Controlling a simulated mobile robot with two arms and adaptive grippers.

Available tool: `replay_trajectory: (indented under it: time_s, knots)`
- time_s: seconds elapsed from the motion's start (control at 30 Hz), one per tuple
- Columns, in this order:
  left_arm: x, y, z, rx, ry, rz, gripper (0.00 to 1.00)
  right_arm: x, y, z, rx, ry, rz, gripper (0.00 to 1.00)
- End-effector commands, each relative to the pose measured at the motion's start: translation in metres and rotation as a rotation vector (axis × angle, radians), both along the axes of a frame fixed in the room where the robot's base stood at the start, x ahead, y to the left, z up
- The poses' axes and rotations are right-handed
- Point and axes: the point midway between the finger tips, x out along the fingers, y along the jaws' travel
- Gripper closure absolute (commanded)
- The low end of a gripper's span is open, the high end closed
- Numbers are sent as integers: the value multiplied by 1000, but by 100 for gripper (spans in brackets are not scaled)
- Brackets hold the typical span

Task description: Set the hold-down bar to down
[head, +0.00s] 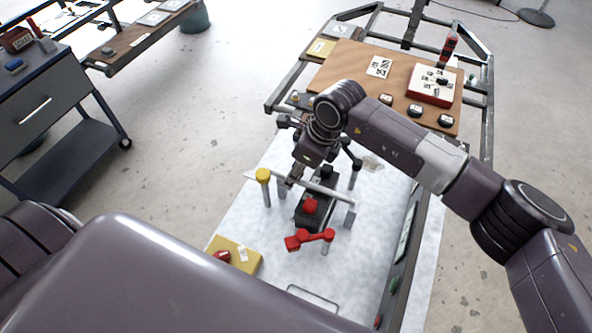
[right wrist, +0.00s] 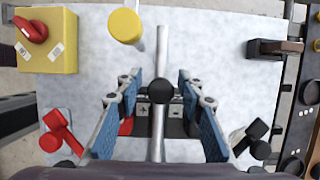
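The hold-down bar looks to be the long pale grey rod (head: 328,190) lying across the black block (head: 321,181) on the white worktop. In the right wrist view the rod (right wrist: 162,52) runs up the middle, with a round black knob (right wrist: 158,90) over it. My right gripper (head: 291,181) is above the rod near the yellow-capped post. In the wrist view the right gripper (right wrist: 160,82) is open, its blue-padded fingers on either side of the rod and knob with gaps. Whether the bar is raised or lowered is unclear. My left gripper is not in view.
A yellow-capped post (head: 263,175) stands at the rod's left end. A red lever (head: 310,238) is in front, and a black lever (head: 350,156) behind. A yellow switch box (head: 235,255) sits at the front left.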

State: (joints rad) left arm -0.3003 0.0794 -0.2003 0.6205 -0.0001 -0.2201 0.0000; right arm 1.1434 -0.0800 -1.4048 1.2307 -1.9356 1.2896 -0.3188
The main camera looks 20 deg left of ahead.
Motion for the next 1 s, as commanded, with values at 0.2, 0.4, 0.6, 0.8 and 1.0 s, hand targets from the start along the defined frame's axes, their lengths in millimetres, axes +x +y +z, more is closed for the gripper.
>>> replay_trajectory:
  time_s: [0.2,0.4,0.6,0.8,1.0]
  knots:
    - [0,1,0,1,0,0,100,1,-1,0,-3,-1,-1,62]
    - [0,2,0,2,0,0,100,2,-5,11,-3,-3,-2,62]
    - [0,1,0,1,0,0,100,3,-18,49,-3,-5,-2,62]
    - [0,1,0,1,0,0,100,1,-30,87,-2,-4,0,62]
    - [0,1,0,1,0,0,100,1,-38,109,-3,-1,1,62]
